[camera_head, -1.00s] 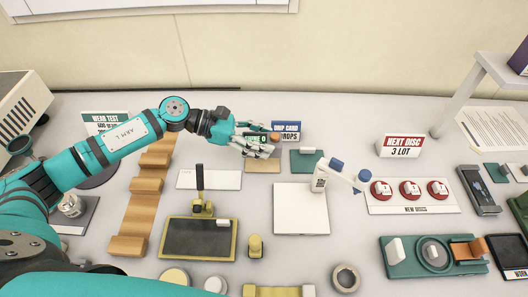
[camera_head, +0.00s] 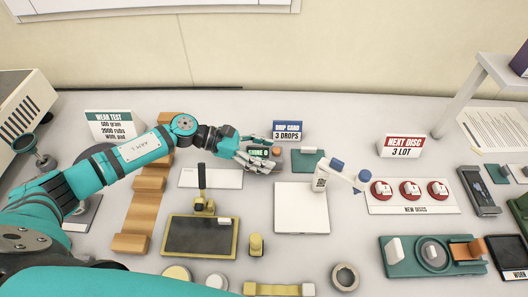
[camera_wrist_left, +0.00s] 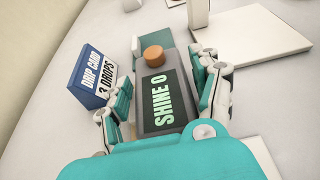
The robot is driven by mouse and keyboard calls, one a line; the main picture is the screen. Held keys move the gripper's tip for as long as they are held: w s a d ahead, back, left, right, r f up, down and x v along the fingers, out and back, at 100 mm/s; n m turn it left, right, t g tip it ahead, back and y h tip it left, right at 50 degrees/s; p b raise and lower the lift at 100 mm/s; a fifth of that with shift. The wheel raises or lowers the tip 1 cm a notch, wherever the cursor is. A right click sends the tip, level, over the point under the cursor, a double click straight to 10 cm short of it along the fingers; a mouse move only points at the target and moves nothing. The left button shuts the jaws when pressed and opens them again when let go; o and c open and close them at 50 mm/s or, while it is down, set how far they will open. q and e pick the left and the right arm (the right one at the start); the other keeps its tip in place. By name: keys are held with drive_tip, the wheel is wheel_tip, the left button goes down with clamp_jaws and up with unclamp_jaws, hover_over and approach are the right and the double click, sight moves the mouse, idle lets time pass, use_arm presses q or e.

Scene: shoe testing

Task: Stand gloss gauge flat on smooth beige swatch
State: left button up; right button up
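The gloss gauge is a small grey block with a dark "SHINE 0" display (camera_wrist_left: 160,104) and an orange knob (camera_wrist_left: 153,54). In the head view its display (camera_head: 258,152) sits at the end of my left arm. My left gripper (camera_head: 272,158) has its fingers on both sides of the gauge and appears shut on it. The beige swatch is hidden behind the gauge and fingers. Whether the gauge's underside touches it cannot be told. My right gripper is not in view.
A "DRIP CARD" sign (camera_head: 288,131) stands just behind the gauge, and a green swatch (camera_head: 307,161) lies right of it. A white pad (camera_head: 301,208) with a white bottle (camera_head: 320,178) is at front right. A white card (camera_head: 210,178) lies to the left.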

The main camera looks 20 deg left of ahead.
use_arm(q)
drive_tip(key=shift+o, duration=0.5)
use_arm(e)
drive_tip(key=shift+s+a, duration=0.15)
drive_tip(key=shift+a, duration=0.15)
use_arm(q)
drive_tip(key=shift+r, duration=0.1)
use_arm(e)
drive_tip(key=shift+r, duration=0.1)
use_arm(q)
drive_tip(key=shift+r+p, duration=0.25)
drive_tip(key=shift+p, duration=0.1)
drive_tip(key=a+b, duration=0.2)
drive_tip(key=shift+s+a+r, duration=0.1)
drive_tip(key=shift+s+a, duration=0.25)
drive_tip(key=b+v, duration=0.3)
drive_tip(key=v, duration=0.5)
drive_tip(key=shift+r, duration=0.15)
drive_tip(key=shift+s+a+r, duration=0.15)
drive_tip(key=shift+a+r, duration=0.25)
drive_tip(key=shift+a, duration=0.05)
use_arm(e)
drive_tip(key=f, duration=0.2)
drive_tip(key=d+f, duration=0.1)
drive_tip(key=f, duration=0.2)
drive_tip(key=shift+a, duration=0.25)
